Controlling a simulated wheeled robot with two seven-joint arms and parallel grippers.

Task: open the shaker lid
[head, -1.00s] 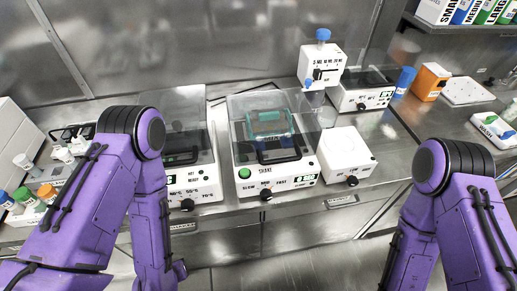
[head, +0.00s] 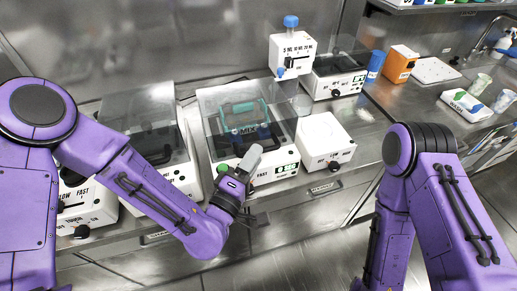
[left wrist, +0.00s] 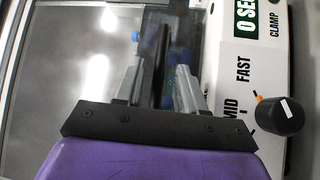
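The shaker (head: 286,170) is a white device on the bench with a green button and a clear lid (head: 215,100) that is down over it. A green frame (head: 246,112) shows through the lid. My left gripper (head: 252,153) is at the shaker's front edge, in front of the lid. In the left wrist view its two grey fingers (left wrist: 160,72) are apart, with a dark bar or lid edge between them; I cannot tell whether they touch it. The shaker's front panel (left wrist: 258,65) with a black knob shows at the right there. My right gripper is out of view.
A white box with a knob (head: 323,141) stands close to the right of the shaker. Another clear-lidded device (head: 165,110) stands to its left. A blue-capped dispenser (head: 291,50) and an orange box (head: 400,64) are behind to the right. Floor in front is free.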

